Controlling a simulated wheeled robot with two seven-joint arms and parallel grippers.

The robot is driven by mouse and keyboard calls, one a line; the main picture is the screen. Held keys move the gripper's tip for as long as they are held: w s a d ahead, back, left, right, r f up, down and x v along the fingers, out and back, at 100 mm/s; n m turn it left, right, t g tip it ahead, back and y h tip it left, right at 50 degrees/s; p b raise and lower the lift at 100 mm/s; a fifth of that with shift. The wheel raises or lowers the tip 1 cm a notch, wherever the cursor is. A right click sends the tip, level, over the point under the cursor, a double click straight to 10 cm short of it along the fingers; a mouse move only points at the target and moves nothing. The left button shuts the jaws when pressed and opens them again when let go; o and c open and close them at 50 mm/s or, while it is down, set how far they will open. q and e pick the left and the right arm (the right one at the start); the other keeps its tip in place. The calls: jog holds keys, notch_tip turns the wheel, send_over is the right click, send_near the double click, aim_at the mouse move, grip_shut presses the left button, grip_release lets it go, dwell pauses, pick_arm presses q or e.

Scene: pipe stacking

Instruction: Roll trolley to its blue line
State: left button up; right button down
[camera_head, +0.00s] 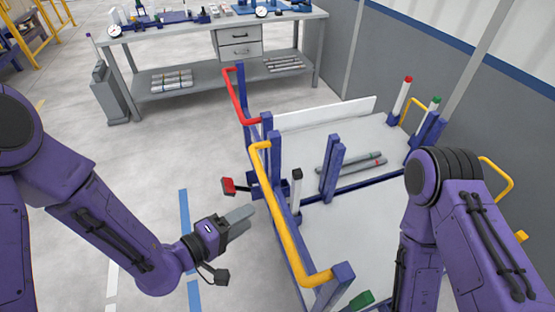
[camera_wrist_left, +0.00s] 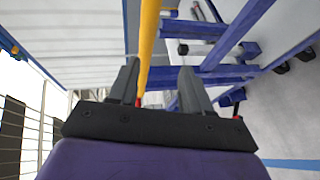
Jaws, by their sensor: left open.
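The trolley has a grey deck (camera_head: 340,225), blue posts, a yellow handle (camera_head: 283,225) on its near left side and a red handle (camera_head: 236,97) farther back. My left gripper (camera_head: 250,217) is open, just left of the yellow handle. In the left wrist view, the yellow handle (camera_wrist_left: 149,35) runs between the spread fingers of my left gripper (camera_wrist_left: 160,85); I cannot tell whether they touch it. A blue line (camera_head: 184,212) is on the floor left of the trolley. My right arm is at the right, its gripper out of view.
Grey pipes (camera_head: 352,162) lie on the deck beside blue uprights. A workbench (camera_head: 190,85) with drawers and shelf stands at the back left, with a grey bin (camera_head: 108,92) beside it. A grey wall (camera_head: 395,65) is behind the trolley. Floor left of the trolley is clear.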

aim_at(269, 203)
pick_arm(q)
jog(key=shift+h, duration=0.4)
jog(key=w+d, duration=0.1)
jog(key=d+r+p, duration=0.1)
jog(key=d, duration=0.1)
jog(key=w+d, duration=0.1)
jog(key=shift+w+d+r, duration=0.15)
jog(key=shift+w+d, duration=0.15)
jog(key=shift+d, duration=0.05)
jog(key=x, duration=0.2)
jog(key=p+x, duration=0.1)
jog(key=x, duration=0.2)
jog(key=shift+w+f+p, duration=0.2)
jog(key=shift+f+p, duration=0.05)
jog(key=shift+p, duration=0.05)
grip_shut()
